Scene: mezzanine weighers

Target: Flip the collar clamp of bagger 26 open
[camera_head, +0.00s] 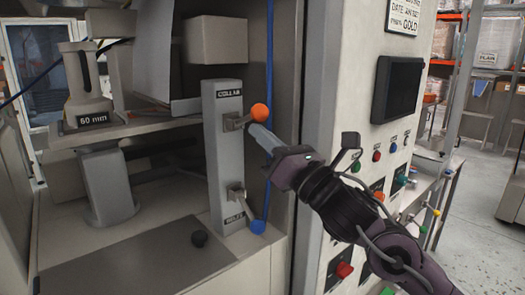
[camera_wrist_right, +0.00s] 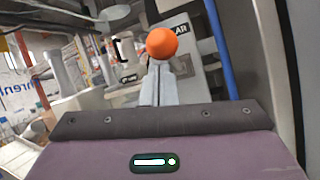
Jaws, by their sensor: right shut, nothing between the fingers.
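The collar clamp is a metal lever with an orange ball knob (camera_head: 260,112), at the top of a grey upright panel (camera_head: 223,160) under a "COLLAR" label. My right gripper (camera_head: 256,130) is shut and empty, its tips just below and right of the orange knob. In the right wrist view the orange knob (camera_wrist_right: 161,43) shows right above the shut fingers (camera_wrist_right: 160,85); I cannot tell whether they touch. A second lever with a blue ball knob (camera_head: 257,227) sits lower on the panel, by a second label. My left gripper is not in view.
A white control cabinet (camera_head: 343,100) with buttons stands close right of the panel, behind my right arm. A blue hose runs behind the panel.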

